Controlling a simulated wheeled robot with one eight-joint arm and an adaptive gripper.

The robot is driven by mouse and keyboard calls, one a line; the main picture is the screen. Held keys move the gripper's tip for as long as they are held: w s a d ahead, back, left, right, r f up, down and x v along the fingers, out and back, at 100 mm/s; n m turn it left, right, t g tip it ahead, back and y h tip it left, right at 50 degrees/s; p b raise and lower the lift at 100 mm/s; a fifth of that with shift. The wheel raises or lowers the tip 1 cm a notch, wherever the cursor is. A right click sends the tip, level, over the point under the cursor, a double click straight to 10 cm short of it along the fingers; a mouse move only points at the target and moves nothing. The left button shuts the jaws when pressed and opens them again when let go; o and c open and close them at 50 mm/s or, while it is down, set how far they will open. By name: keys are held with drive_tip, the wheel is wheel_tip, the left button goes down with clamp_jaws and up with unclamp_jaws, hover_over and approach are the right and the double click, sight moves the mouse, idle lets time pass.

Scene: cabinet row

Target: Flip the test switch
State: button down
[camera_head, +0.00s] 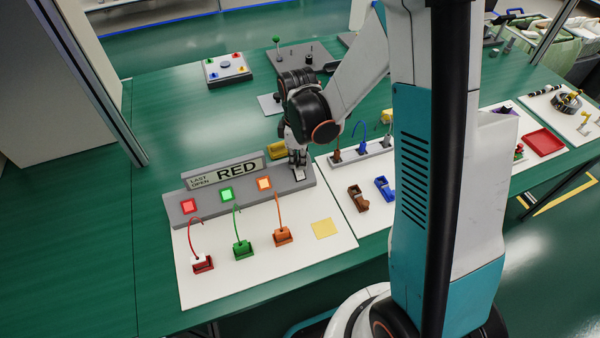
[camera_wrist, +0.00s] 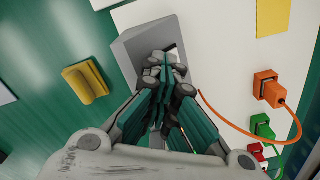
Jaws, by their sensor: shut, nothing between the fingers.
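The test switch appears to be the small pale piece (camera_head: 300,174) at the right end of a long grey block (camera_head: 182,211). My gripper (camera_head: 297,161) points down just over that end, with its fingers closed together and nothing between them.
The block has red, green and orange lit squares and a sign (camera_head: 232,172) reading "LAST OPEN RED". Red (camera_head: 202,264), green (camera_head: 242,250) and orange (camera_head: 283,236) plugs with cables sit on the white board in front. A yellow block (camera_head: 278,149) lies behind my gripper.

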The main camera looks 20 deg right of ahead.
drive_tip(key=shift+r+p, duration=2.35)
drive_tip(key=shift+r, duration=1.15)
wheel_tip(320, 180, up, 13)
drive_tip(key=m+t, duration=0.3)
drive_tip(key=m, duration=0.2)
hover_over(298, 167)
drive_tip(key=s, duration=0.6)
drive_tip(key=s+r+m+t, duration=0.4)
drive_tip(key=s+r+m, duration=0.2)
drive_tip(key=s, duration=0.3)
drive_tip(key=shift+r+m, duration=0.35)
drive_tip(key=shift+m, duration=0.15)
